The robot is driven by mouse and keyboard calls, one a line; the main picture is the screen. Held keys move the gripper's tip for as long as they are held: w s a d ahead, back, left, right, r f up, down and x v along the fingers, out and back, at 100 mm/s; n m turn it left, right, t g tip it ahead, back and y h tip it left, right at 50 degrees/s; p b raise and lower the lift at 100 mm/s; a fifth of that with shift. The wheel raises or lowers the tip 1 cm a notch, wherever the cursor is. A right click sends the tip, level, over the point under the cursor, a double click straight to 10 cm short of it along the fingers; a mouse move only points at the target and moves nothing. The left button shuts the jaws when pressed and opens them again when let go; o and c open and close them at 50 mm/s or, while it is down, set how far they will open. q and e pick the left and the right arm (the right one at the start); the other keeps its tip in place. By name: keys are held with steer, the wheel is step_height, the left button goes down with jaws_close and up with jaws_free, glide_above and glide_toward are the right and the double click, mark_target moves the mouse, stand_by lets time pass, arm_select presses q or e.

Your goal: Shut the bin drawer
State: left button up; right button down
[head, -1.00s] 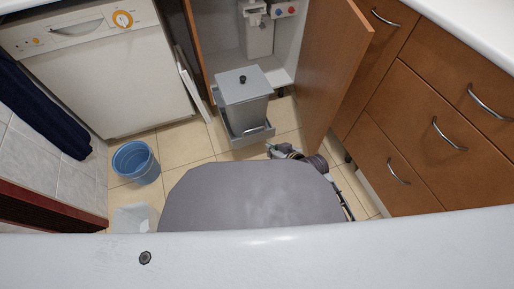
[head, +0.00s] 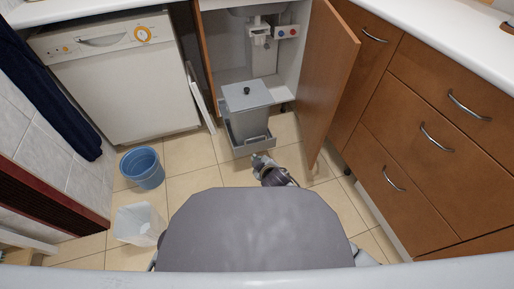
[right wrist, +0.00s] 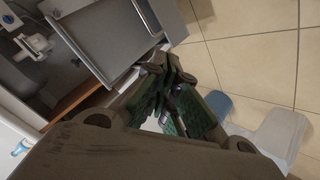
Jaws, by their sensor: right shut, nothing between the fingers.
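The bin drawer (head: 255,145) is pulled out from the open cupboard under the sink. It carries a grey bin with a lid and dark knob (head: 247,96). The drawer also shows in the right wrist view (right wrist: 108,63), at the upper left. My right gripper (head: 257,158) is just in front of the drawer's front, low near the floor. In the right wrist view my right gripper (right wrist: 168,92) is shut with nothing in it. Its fingertips are close to the drawer; I cannot tell whether they touch. My left gripper is not in view.
The cupboard door (head: 326,75) stands open to the right of the drawer. Brown drawers (head: 420,140) line the right side. A white appliance (head: 118,85) is at the left. A blue bucket (head: 142,168) and a pale bin (head: 138,224) stand on the tiled floor.

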steer(key=w+d+f+n+t, duration=0.1)
steer(key=f+n, duration=0.3)
steer(key=n, duration=0.5)
steer(key=w+d+f+n+t+y, duration=0.1)
steer(key=w+f+n, duration=0.3)
steer(key=n, duration=0.5)
steer(key=w+d+f+n+t, duration=0.1)
steer(key=w+f+n+t, duration=0.1)
steer(key=f+n, duration=0.3)
steer(key=shift+w+d+n+t+y+b, duration=0.25)
steer(key=shift+d+n+y+b, duration=0.2)
steer(key=shift+n, duration=1.75)
steer(key=shift+a, duration=0.1)
